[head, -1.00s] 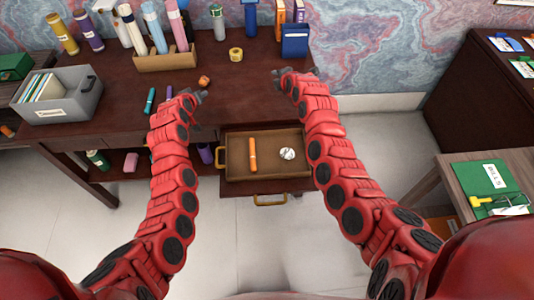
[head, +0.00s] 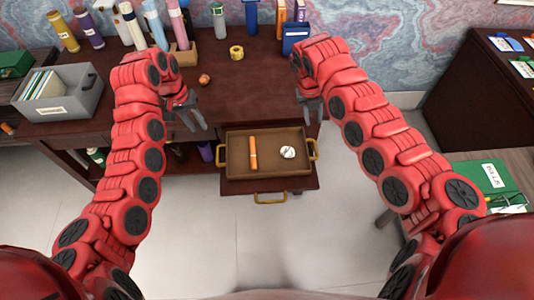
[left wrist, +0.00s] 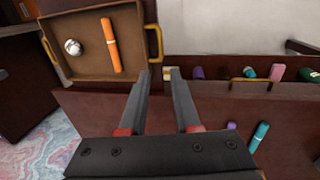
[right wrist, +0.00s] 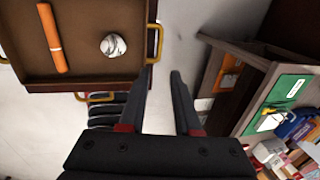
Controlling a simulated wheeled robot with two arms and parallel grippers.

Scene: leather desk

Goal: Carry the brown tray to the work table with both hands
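The brown tray (head: 270,177) sits on the pulled-out drawer of the dark desk and has a gold handle at each end. An orange stick (head: 253,152) and a white ball-like thing (head: 288,152) with grey marks lie in it. My left gripper (head: 203,122) is open and empty, up and left of the tray's left handle (left wrist: 156,43), apart from it. My right gripper (head: 322,115) is open and empty, above and just right of the tray's right handle (right wrist: 154,43), also apart from it. Both wrist views show the fingers spread with nothing between them.
The dark desk (head: 230,100) holds a grey file box (head: 60,98), yellow tape (head: 236,52), a small orange-brown item (head: 204,80) and tall tubes. The drawer's gold pull (head: 270,198) is below the tray. A side table with a green folder (head: 485,180) stands at right.

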